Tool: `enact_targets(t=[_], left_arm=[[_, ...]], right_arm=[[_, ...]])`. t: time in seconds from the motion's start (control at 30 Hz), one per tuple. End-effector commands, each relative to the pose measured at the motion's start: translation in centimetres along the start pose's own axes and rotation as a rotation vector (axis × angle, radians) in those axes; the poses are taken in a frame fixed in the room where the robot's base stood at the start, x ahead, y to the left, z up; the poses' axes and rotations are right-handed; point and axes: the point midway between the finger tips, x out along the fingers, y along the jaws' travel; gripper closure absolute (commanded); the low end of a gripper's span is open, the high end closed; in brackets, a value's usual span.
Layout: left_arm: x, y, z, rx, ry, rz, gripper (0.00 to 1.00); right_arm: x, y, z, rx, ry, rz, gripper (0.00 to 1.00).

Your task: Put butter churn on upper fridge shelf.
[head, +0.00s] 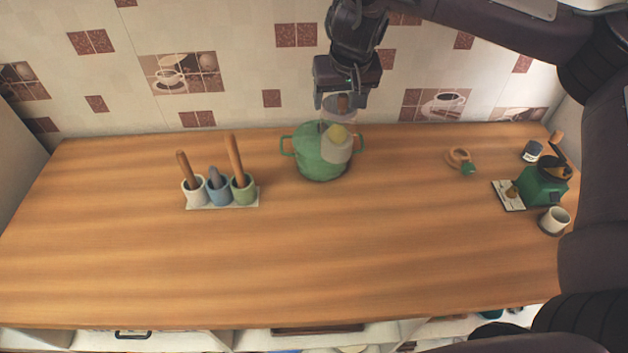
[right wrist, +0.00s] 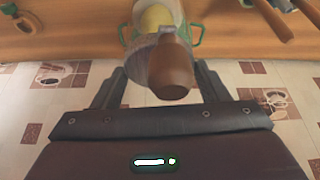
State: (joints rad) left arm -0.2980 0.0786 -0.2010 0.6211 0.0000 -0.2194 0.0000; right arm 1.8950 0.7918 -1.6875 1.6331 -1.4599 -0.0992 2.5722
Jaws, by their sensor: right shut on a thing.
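The butter churn (head: 338,143) looks like a pale, partly clear jar with a yellow part and a brown wooden knob. My right gripper (head: 343,100) is shut on its upper part, at the back of the counter near the tiled wall. In the right wrist view the churn's wooden knob (right wrist: 172,70) stands between the fingers of my right gripper (right wrist: 160,88), with the yellow part beyond it. The churn overlaps a green pot in the head view; I cannot tell whether they touch. My left gripper and the fridge shelf are not in view.
The green two-handled pot (head: 310,162) stands at the back middle. Left of it is a tray (head: 225,206) with three cups holding pestle-like tools. A green grinder (head: 541,188), a white cup (head: 554,220) and small items are at the right. The front counter (head: 300,265) is clear.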

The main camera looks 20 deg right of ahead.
Motion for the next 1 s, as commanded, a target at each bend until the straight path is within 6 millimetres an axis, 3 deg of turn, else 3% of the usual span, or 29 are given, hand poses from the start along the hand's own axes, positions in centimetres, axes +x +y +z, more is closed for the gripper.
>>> enact_targets(t=[0.2, 0.6, 1.0], left_arm=[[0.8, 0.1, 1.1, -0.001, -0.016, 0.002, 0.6], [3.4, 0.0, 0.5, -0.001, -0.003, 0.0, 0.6], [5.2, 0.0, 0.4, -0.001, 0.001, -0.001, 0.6]], right_arm=[[4.3, 0.0, 1.9, 0.002, -0.007, -0.001, 0.99], [12.6, 0.0, 5.3, 0.002, -0.003, -0.002, 0.99], [16.5, -0.1, 6.9, 0.002, -0.002, -0.002, 0.99]])
